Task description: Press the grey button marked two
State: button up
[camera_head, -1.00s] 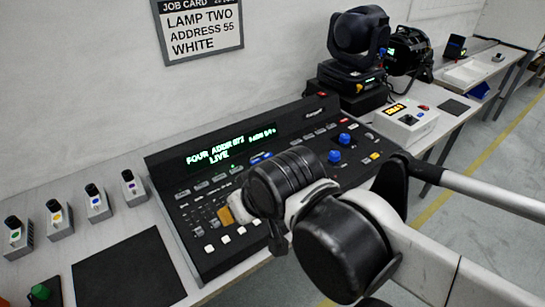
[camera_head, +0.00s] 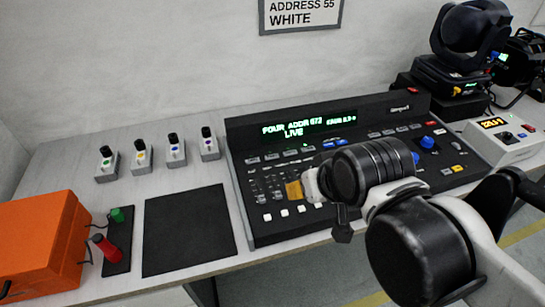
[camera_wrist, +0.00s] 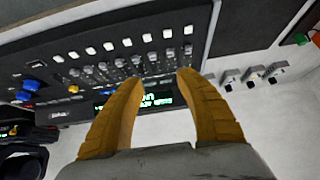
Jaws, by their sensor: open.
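The black lighting console (camera_head: 240,197) lies on the bench with its lit green display (camera_head: 308,128) reading "FOUR ADDR" and "LIVE". Rows of small grey buttons sit below the display, with white square buttons (camera_head: 284,212) along the front. Button markings are too small to read, so I cannot tell which is marked two. My gripper (camera_head: 294,190) is over the left part of the console, its yellow fingers partly hidden by my arm. In the wrist view my gripper (camera_wrist: 158,80) is open and empty, with grey keys and the display (camera_wrist: 140,98) between and beyond its fingers.
Several small grey switch boxes (camera_head: 141,157) stand left of the console. A black mat (camera_head: 188,230), a red and green plug panel (camera_head: 118,250) and an orange case (camera_head: 40,240) lie left. A moving-head lamp (camera_head: 470,40) and a white box (camera_head: 503,140) stand right.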

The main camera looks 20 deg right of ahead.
grip_shut()
dwell(1.3)
